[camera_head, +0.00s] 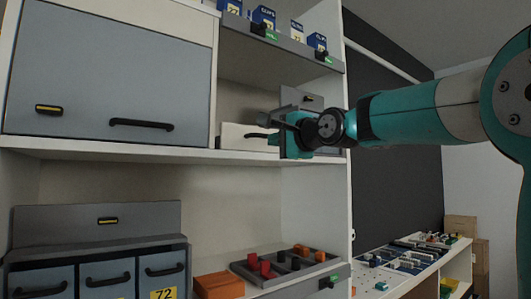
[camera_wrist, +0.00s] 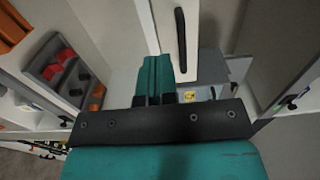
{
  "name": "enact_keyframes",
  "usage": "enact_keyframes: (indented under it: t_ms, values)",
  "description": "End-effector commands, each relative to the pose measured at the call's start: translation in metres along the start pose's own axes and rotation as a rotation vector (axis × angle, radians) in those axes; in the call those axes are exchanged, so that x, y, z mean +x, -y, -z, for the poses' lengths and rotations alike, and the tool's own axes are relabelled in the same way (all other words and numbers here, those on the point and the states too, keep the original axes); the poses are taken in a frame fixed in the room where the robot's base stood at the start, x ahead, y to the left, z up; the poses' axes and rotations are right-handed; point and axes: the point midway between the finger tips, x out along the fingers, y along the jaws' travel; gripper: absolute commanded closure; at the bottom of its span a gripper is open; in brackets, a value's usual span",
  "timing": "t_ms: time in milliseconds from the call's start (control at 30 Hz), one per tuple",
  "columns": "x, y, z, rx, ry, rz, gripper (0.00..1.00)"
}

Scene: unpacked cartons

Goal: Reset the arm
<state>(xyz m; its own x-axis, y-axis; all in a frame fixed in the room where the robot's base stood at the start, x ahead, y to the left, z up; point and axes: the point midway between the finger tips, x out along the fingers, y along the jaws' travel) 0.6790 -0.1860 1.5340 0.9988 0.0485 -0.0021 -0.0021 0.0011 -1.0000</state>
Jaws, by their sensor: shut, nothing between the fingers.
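My gripper (camera_head: 275,140) is at the middle shelf level, at the end of my teal arm, which reaches in from the right. In the wrist view, its teal fingers (camera_wrist: 154,78) are together with nothing between them. A white drawer front (camera_head: 233,135) with a dark handle is just to the left of my gripper in the head view. The white front also shows beside the fingers in the wrist view (camera_wrist: 172,30). I cannot tell whether the fingers touch it. My gripper hides part of the grey box behind it.
A closed grey cabinet door (camera_head: 110,75) is at upper left. Labelled blue boxes (camera_head: 263,17) stand on the top shelf. Below are grey drawers (camera_head: 105,277), an orange box (camera_head: 218,286) and a divided tray (camera_head: 254,277) with red and orange pieces. A white side panel (camera_head: 347,190) edges the shelves.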

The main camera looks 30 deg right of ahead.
Motion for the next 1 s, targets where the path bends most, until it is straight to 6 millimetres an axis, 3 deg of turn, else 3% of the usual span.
enact_keyframes:
  t_ms: [133, 367, 467, 567, 667, 767, 867, 1000]
  values:
    - [-0.013, -0.001, 0.0, 0.0, -0.001, 0.0, 1.0]
    - [-0.016, -0.001, 0.0, -0.003, 0.001, -0.006, 1.0]
    - [-0.013, -0.017, -0.012, -0.041, 0.028, -0.05, 1.0]
    - [-0.012, -0.055, -0.042, -0.146, 0.105, -0.155, 1.0]
    - [-0.021, -0.111, -0.087, -0.319, 0.248, -0.297, 1.0]
    - [-0.043, -0.172, -0.134, -0.52, 0.439, -0.428, 1.0]
    - [-0.08, -0.228, -0.176, -0.728, 0.667, -0.524, 1.0]
    - [-0.148, -0.297, -0.22, -1.01, 1.031, -0.593, 1.0]
